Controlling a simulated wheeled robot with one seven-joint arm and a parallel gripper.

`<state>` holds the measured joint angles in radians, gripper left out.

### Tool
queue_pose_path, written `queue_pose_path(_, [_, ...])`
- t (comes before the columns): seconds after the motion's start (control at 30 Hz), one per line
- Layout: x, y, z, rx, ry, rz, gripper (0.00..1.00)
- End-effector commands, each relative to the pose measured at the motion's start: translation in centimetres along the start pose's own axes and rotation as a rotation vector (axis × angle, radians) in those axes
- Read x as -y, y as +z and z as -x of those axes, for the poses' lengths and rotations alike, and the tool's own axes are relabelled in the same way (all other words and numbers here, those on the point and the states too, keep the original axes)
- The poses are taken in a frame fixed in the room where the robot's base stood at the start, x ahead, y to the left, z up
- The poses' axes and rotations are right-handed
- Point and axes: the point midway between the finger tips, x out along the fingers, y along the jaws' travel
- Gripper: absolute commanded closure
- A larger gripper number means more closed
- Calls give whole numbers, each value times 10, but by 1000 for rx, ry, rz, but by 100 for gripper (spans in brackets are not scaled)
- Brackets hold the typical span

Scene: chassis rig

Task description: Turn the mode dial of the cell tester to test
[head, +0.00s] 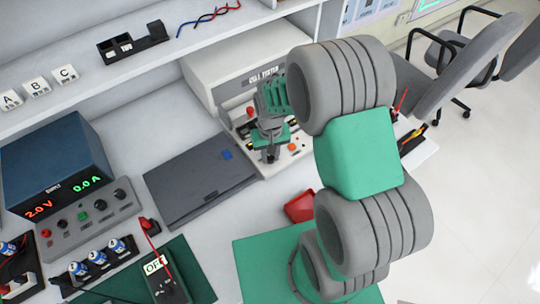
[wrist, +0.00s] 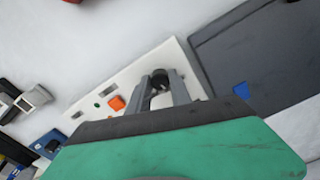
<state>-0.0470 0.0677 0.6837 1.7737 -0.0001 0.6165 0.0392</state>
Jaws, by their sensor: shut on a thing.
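The cell tester (head: 225,70) is a white box with a dark labelled front, standing at the back of the bench in the head view. Its pale front panel (wrist: 110,85) fills the middle of the wrist view. The mode dial (wrist: 160,79) is a small dark round knob on that panel. My gripper (wrist: 161,84) has its two grey fingers on either side of the dial, shut on it. In the head view my gripper (head: 270,152) is over the panel and hides the dial. The dial's pointer and its labels cannot be read.
An orange button (wrist: 117,103) is beside the dial. A dark grey flat plate (head: 200,172) with a blue mark lies left of the tester. A red tray (head: 300,206), a power supply (head: 55,160) and a multimeter (head: 167,284) are on the bench. A shelf runs above.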

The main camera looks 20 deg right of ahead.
Motion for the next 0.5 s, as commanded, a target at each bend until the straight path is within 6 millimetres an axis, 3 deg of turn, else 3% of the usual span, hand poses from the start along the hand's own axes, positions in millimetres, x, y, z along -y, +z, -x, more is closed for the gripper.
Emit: queue_pose_path(0.5, [0,0,1,-1,0,-140,100])
